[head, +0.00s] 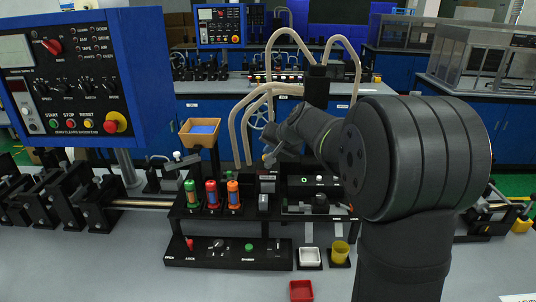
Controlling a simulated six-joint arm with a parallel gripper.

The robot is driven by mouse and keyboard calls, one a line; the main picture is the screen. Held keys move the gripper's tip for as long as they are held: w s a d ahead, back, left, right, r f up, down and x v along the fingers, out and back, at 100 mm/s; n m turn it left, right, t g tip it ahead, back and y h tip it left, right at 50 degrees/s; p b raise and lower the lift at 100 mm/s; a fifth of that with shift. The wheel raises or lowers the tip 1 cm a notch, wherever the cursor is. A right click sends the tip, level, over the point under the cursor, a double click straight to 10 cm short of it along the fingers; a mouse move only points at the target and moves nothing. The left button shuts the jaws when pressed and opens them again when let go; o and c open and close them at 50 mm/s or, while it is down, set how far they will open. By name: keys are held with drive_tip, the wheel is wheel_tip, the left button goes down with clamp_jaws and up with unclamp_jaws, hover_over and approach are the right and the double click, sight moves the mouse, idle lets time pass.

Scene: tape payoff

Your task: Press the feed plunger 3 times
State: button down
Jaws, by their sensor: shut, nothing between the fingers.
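My gripper (267,160) is shut and empty. It hangs in the air above the back of the black bench fixture (220,212), near its middle. The fixture carries a small counter panel (304,180) that seems to show a green 0, with a pale knob beside it. I cannot tell for certain which part is the feed plunger. Small grey and black parts stand just below my gripper, too small to make out, and my gripper and arm may hide some of the fixture. No contact between my gripper and the fixture can be made out.
Green, red and orange cylinders (211,194) stand on the fixture's left. A low control panel (228,252) lies in front. White (309,257), yellow (340,253) and red (301,291) containers are at front right. A large blue control box (70,75) overhangs the left. The front left bench is clear.

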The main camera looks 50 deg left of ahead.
drive_tip(key=shift+f, duration=0.8)
idle(0.4)
drive_tip(key=shift+r, duration=1.75)
drive_tip(key=shift+r, duration=2.5)
wheel_tip(320, 180, up, 4)
drive_tip(key=shift+f, duration=0.1)
idle(0.3)
